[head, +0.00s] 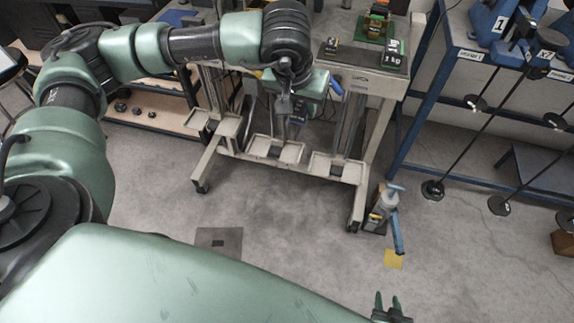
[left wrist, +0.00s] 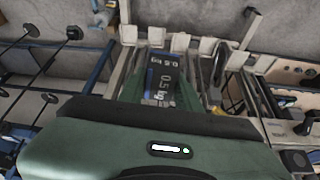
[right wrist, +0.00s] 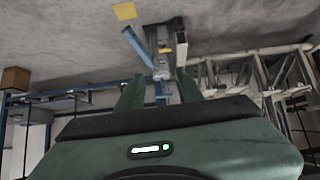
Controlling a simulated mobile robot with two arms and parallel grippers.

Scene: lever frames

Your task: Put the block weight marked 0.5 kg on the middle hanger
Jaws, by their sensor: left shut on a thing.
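My left gripper (head: 298,88) reaches in front of the pale lever frame, above its hanger plates. In the left wrist view it (left wrist: 163,92) is shut on a dark block marked 0.5 kg (left wrist: 163,80). The block is hard to make out in the head view. The middle hanger's plate (head: 275,151) hangs low in the frame, below the gripper, and looks empty. My right gripper (head: 388,302) is at the bottom of the head view, open and empty, with its two green fingers apart; they also show in the right wrist view (right wrist: 160,90).
The left plate (head: 228,126) and right plate (head: 333,167) flank the middle one. A block marked 1 kg (head: 393,58) and other weights on a green mat (head: 372,28) stand on the frame's top.

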